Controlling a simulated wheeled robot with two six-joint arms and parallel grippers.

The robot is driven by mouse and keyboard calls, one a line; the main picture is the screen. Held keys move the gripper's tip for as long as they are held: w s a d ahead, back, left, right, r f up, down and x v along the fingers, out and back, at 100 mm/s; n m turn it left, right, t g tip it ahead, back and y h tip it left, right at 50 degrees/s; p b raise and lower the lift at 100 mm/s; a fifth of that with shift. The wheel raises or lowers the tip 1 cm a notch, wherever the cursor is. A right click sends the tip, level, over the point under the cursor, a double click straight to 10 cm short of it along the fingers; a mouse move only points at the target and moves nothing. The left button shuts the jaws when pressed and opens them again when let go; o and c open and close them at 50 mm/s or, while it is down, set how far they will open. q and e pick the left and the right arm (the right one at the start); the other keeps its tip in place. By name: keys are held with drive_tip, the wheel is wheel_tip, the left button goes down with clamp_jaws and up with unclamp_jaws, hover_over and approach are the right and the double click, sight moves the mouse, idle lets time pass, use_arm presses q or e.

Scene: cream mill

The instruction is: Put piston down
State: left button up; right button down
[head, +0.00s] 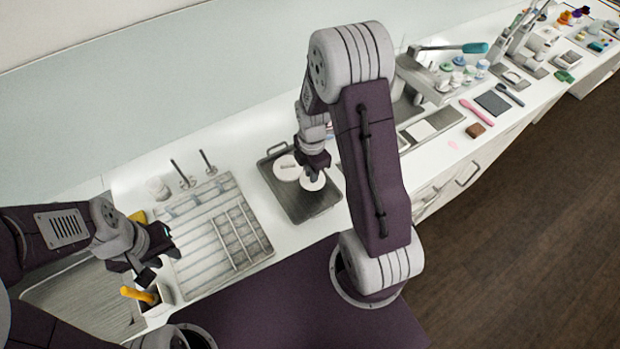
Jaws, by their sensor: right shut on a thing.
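My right gripper (313,168) points down over a dark grey metal tray (322,203). It is shut on a white round piece, which I take to be the piston (312,183). The fingers and arm hide its upper part. I cannot tell whether its underside touches the tray. A second white round piece (286,170) sits just left of it on the tray. My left gripper (160,268) is empty and its fingers look apart. It hangs near the front left, above a small white bin.
A slatted metal rack (185,240) lies left of the tray. Two upright metal pegs (208,162) stand behind it. The small bin (162,303) holds a yellow-handled tool (137,294). A lever press (440,62) and other tools stand further right along the counter.

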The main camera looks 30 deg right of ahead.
drive_tip(key=shift+a+f, duration=0.1)
drive_tip(key=shift+a, duration=0.1)
wheel_tip(320, 180, down, 3)
drive_tip(key=shift+s+f, duration=0.1)
drive_tip(key=shift+f, duration=0.4)
drive_tip(key=c, duration=1.5)
unclamp_jaws()
drive_tip(key=shift+c, duration=0.2)
drive_tip(key=shift+o, duration=0.5)
